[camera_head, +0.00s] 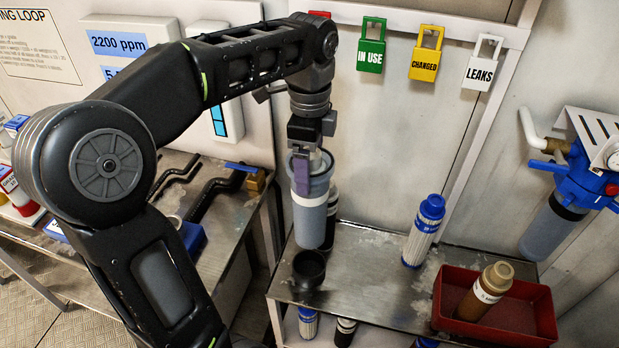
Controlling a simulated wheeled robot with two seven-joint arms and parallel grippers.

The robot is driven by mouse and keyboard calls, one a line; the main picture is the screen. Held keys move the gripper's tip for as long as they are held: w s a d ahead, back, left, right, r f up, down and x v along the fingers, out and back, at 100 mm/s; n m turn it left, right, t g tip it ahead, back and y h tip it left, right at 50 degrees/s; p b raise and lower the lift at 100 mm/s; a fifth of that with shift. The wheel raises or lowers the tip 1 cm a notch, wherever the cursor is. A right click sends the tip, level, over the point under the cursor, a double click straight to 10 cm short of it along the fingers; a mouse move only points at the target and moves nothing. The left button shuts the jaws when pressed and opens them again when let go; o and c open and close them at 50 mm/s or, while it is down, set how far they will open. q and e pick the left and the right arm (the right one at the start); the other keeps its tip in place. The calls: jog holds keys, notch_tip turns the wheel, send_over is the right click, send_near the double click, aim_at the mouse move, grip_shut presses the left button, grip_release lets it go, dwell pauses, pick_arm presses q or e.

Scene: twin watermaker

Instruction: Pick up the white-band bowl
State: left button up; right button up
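The white-band bowl (310,226) is a tall blue-grey cup with a wide rim and a pale band below it. It looks upright above the left part of the metal bench; whether its base touches the bench is not clear. My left gripper (304,180) points down at the bowl's rim, with a purple-grey finger in front of the upper wall. The other finger is largely hidden, so I cannot tell whether they are closed on the rim. My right gripper is not in view.
A black ring-shaped holder (308,268) sits just in front of the bowl, and a dark-topped cylinder (332,214) stands close behind it. A blue-capped cartridge (424,230) and a red tray (541,318) with a brown cartridge (484,292) are to the right. The bench's middle (372,272) is clear.

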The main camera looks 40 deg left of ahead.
pick_arm(q)
jog(key=shift+r, duration=0.5)
dwell(0.3)
